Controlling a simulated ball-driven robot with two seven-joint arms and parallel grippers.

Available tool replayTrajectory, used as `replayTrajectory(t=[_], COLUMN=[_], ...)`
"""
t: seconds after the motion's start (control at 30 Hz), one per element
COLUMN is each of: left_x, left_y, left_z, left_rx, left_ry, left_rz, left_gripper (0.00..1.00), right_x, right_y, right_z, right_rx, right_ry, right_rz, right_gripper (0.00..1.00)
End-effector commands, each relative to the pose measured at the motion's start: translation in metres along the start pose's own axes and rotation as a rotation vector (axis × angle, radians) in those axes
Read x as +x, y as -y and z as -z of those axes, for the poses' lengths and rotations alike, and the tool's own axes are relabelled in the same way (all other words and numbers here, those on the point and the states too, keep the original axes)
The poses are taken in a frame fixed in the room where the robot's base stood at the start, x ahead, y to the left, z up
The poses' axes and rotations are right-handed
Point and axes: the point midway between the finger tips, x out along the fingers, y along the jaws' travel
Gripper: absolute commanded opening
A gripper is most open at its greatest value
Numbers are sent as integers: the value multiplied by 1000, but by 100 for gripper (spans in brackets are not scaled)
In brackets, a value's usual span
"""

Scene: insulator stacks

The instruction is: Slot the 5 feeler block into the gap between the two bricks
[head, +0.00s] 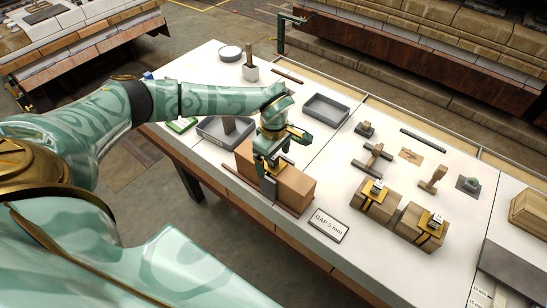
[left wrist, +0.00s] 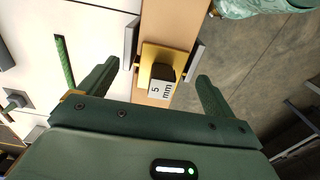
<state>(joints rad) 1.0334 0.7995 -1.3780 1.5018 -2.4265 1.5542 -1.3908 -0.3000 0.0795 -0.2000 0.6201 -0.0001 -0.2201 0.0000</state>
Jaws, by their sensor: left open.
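The 5 feeler block (left wrist: 160,85) has a yellow top, a dark knob and a white "5 mm" label. It sits on the brick row, with grey plates down both sides; its near grey plate shows in the head view (head: 268,190). The left brick (head: 244,158) and right brick (head: 294,187) show either side of it. The gap itself is hidden under the block. My left gripper (head: 271,160) is open above the block. In the left wrist view, its fingers (left wrist: 153,88) stand apart either side of the label, not touching the block. My right gripper is not in view.
A "GAP 5 mm" sign (head: 328,226) lies right of the bricks. Two yellow-banded blocks (head: 375,201) (head: 420,227) stand further right. A dark red rail (head: 238,182) runs along the bricks' front.

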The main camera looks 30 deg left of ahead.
Motion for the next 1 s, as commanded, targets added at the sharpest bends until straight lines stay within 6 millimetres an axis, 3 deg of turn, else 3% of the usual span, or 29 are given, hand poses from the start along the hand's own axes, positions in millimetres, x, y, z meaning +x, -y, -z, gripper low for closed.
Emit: replayTrajectory(t=[0.53,0.73,1.0], left_x=[-133,-154,-157], left_y=[-1,-1,0], left_z=[1,0,0], left_rx=[-1,1,0], left_ry=[-1,0,0], left_rz=[-5,-3,-1], left_gripper=[90,90,90], right_x=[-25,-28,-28], right_y=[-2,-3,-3], right_z=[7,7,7], right_rx=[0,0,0], right_ry=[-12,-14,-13], right_rz=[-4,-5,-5], right_gripper=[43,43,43])
